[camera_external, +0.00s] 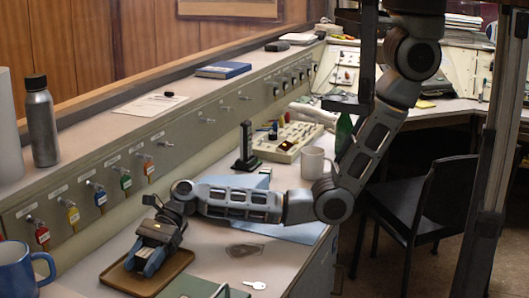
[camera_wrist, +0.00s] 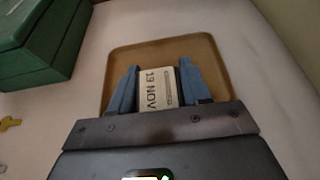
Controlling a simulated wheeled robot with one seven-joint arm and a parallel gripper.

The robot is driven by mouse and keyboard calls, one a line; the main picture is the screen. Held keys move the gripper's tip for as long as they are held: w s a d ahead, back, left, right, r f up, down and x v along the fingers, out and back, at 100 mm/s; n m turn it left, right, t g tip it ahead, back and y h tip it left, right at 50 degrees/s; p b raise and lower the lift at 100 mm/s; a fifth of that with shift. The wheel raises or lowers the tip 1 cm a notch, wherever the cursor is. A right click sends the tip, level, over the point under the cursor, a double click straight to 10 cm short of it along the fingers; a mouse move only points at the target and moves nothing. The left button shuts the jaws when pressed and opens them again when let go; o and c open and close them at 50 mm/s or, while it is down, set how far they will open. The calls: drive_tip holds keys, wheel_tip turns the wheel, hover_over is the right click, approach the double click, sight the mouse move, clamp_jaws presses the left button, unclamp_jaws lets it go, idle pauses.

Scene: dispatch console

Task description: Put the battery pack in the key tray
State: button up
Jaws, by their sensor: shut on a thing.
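My gripper (camera_wrist: 160,88) is at the front left of the desk, pointing down over the brown key tray (camera_wrist: 218,52). Its blue fingers are shut on a pale block marked "19 NOV" (camera_wrist: 158,88), which looks to be the battery pack. The block is between the fingers and inside the tray's outline. I cannot tell whether it touches the tray floor. In the external view, my gripper (camera_external: 150,262) hides most of the block, and the tray (camera_external: 178,268) shows around it, with no other thing seen in it.
A green box (camera_wrist: 38,40) is close beside the tray; it also shows at the external view's bottom edge (camera_external: 205,287). A key (camera_external: 254,285) lies right of it. A blue mug (camera_external: 18,270) stands left. Coloured key tags (camera_external: 100,196) hang on the panel behind. A white mug (camera_external: 313,162) stands farther back.

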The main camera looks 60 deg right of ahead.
drive_tip(key=o, duration=1.1)
drive_tip(key=shift+f, duration=0.1)
drive_tip(key=shift+o, duration=0.2)
drive_tip(key=shift+r, duration=0.2)
drive_tip(key=v, duration=0.4)
drive_tip(key=shift+d+p, duration=0.1)
drive_tip(key=shift+p, duration=0.2)
wheel_tip(320, 180, up, 7)
drive_tip(key=p, duration=0.1)
drive_tip(key=shift+d, duration=0.35)
drive_tip(key=shift+r, duration=0.1)
